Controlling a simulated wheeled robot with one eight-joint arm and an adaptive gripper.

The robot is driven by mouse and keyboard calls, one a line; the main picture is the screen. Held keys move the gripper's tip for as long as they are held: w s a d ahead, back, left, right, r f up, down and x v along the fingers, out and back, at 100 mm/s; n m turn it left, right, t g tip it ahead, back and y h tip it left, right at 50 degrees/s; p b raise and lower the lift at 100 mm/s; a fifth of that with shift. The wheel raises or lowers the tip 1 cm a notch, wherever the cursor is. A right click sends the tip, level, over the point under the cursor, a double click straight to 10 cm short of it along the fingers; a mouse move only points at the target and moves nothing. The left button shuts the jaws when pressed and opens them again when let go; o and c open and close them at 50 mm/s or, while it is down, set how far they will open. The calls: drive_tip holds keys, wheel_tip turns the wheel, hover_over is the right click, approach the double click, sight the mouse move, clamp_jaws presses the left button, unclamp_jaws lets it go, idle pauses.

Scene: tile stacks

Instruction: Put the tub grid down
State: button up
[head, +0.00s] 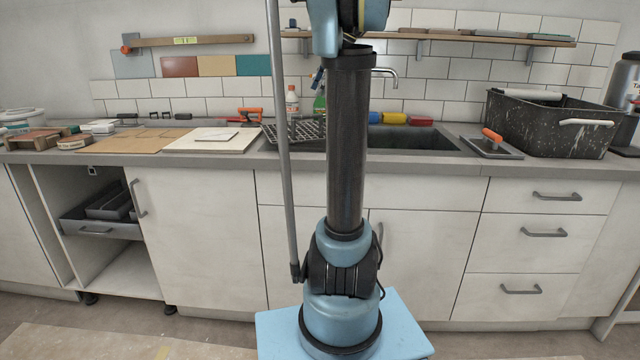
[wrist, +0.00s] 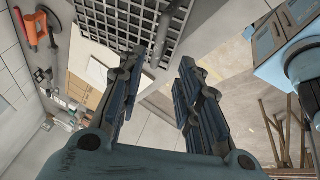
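The tub grid (head: 290,133) is a dark mesh panel. In the head view it is at the left end of the sink, partly hidden by my arm; I cannot tell whether it rests fully on the counter. In the wrist view the grid (wrist: 112,22) fills the top, beyond the fingertips. In the head view my gripper is mostly hidden behind my arm. The black speckled tub (head: 545,128) stands on the counter at the right.
The sink (head: 415,138) lies right of the grid. A white board (head: 212,140) and brown board (head: 130,141) lie to its left. A trowel (head: 492,142) lies beside the tub. A wall shelf (head: 470,38) hangs above.

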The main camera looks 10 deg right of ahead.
drive_tip(key=s+a+f+m+h, duration=0.2)
drive_tip(key=s+a+f+m, duration=0.2)
drive_tip(key=s+f+m, duration=0.5)
drive_tip(key=s+a+f+m+h, duration=0.2)
drive_tip(key=s+f+m, duration=0.8)
drive_tip(key=s+f, duration=1.3)
wheel_tip(320, 180, down, 4)
drive_tip(key=shift+a+r+h, duration=0.1)
drive_tip(key=shift+a+h, duration=0.3)
drive_tip(key=shift+a, duration=0.75)
